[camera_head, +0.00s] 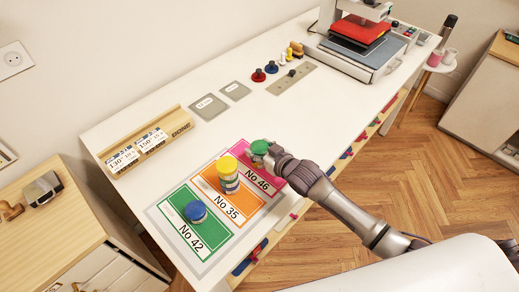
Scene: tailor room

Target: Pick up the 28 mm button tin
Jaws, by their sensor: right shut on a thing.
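My right gripper (270,153) reaches in from the right over the pink No 46 card (240,150). It is shut on a green-lidded tin (259,147) at the far part of that card; the fingers hide part of the tin. I cannot tell whether the tin touches the card. A stack of tins with a yellow lid (228,164) stands on the orange No 35 card (245,203). A blue-lidded tin (196,211) sits on the green No 42 card (188,243). Size labels on the tins are not readable. My left gripper is not in view.
A wooden rack (165,127) with white cards stands at the table's back left. Two grey plates (209,104), small red and blue knobbed pieces (258,75), a slotted strip (291,79) and a press (366,39) stand farther right. The table between is clear.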

